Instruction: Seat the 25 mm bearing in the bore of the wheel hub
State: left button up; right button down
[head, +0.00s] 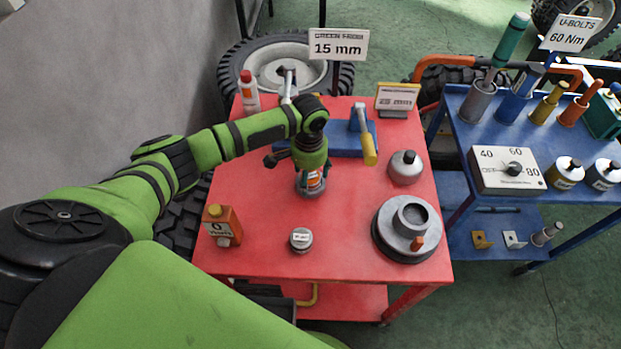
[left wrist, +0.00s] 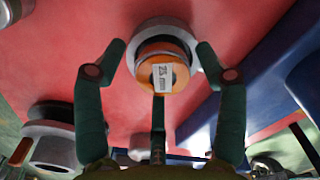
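My left gripper (head: 312,172) points down over the red table, with its fingers spread open. Between and below its fingers is an orange ring with a "25 mm" label, the bearing (left wrist: 178,72). It sits on a round grey stand (left wrist: 165,30), and no finger visibly touches it. In the head view the bearing (head: 314,181) is partly hidden by the gripper. The wheel hub (head: 383,236), a wide grey disc with a raised collar around its bore, stands at the table's front right, apart from the gripper. My right gripper is out of view.
A small labelled grey cylinder (head: 300,240) and an orange container (head: 224,226) stand at the front. A grey knobbed weight (head: 405,167) is behind the hub. A blue table (head: 462,150) stands at right.

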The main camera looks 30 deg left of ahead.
pick_arm(q)
grip_shut()
